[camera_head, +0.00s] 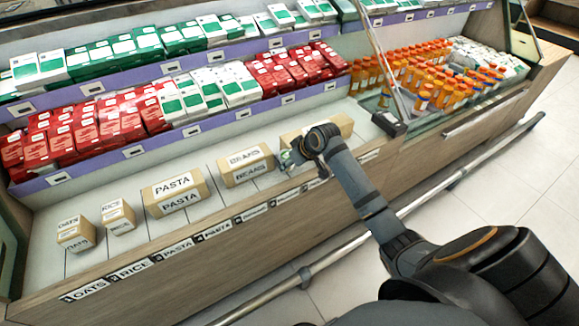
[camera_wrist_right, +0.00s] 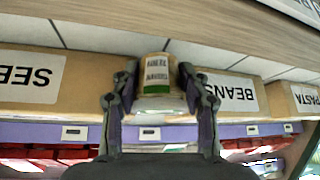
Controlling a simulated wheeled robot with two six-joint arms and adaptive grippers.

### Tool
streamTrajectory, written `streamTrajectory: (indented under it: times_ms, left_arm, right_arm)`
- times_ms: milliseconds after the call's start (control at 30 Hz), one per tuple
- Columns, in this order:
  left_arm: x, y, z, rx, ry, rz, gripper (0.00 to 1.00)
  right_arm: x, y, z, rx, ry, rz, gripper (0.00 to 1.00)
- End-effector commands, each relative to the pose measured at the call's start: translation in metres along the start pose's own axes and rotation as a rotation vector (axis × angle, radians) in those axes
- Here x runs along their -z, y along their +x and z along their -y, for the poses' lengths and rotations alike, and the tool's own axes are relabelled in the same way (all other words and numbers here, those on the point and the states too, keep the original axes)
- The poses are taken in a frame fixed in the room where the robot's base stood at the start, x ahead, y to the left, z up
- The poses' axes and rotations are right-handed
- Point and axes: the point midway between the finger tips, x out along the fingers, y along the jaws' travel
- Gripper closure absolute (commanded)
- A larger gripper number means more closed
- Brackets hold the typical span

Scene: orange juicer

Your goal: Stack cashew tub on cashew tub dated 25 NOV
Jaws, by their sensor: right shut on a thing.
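My right gripper (camera_head: 303,156) reaches over the front of the lower shelf, above the ledge with the name strips. In the right wrist view my right gripper (camera_wrist_right: 157,82) is shut on a small tub (camera_wrist_right: 156,70) with a cream label and a green edge. Its lettering is too blurred to read, so I cannot tell its date. In the head view the tub (camera_head: 286,159) shows only as a small whitish-green patch beside the fingers. I cannot make out a second cashew tub. My left gripper is not in view.
Behind the gripper stands a cardboard box (camera_head: 338,125). To its left are a BEANS box (camera_head: 247,166), a PASTA box (camera_head: 175,191), a RICE box (camera_head: 118,216) and an OATS box (camera_head: 75,234). A rail (camera_head: 420,203) runs along the shelf front. Orange bottles (camera_head: 430,88) fill the right bay.

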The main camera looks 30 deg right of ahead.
Motion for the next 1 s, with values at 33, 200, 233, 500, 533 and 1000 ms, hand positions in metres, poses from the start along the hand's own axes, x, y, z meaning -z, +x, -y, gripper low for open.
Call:
streamTrajectory:
  times_ms: [33, 200, 233, 500, 533, 1000]
  left_arm:
    - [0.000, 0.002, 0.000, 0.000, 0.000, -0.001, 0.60]
    - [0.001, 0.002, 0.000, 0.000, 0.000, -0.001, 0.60]
    - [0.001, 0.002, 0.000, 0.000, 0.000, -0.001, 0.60]
    - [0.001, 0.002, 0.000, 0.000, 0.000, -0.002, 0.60]
    - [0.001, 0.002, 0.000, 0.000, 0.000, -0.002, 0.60]
    - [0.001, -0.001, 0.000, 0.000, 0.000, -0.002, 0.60]
  right_arm:
    - [-0.006, 0.009, 0.000, 0.001, 0.002, 0.003, 0.98]
    - [-0.008, 0.012, -0.001, -0.001, -0.001, -0.001, 0.98]
    - [-0.008, 0.012, -0.001, -0.001, -0.001, -0.001, 0.98]
    - [-0.010, 0.014, -0.001, -0.001, 0.000, 0.001, 0.43]
    - [-0.010, 0.014, -0.001, -0.001, 0.000, 0.001, 0.39]
    - [-0.008, 0.003, -0.001, -0.003, 0.000, -0.001, 0.31]
